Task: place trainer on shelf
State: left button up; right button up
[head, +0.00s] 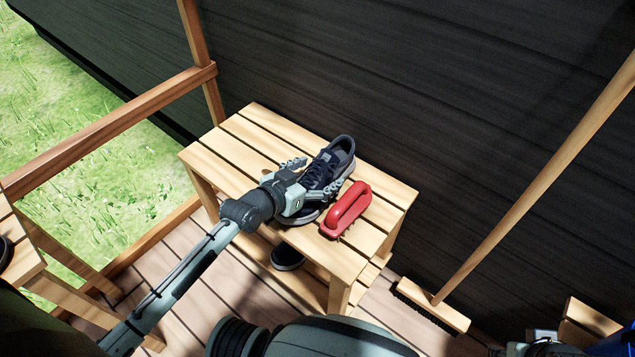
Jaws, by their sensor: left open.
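A dark navy trainer (341,150) with grey laces and a pale sole lies on the slatted top of a wooden stand (257,123). My left gripper (317,175) is open over the trainer, one finger on each side of its laced part. I cannot tell whether the fingers touch it. The gripper hides part of the trainer's toe end. Under the top, a second dark shoe (288,257) with a pale sole shows on the lower level, partly hidden by the top. My right gripper is not in view.
A red brush (347,208) lies close to the right of the trainer. A long-handled broom (433,303) leans at the right. A dark plank wall (420,80) stands behind, and a wooden railing (110,133) is at left. The left of the stand's top is bare.

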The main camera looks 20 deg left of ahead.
pick_arm(q)
jog(key=shift+c, duration=0.4)
jog(key=shift+r, duration=0.1)
jog(key=c, duration=1.6)
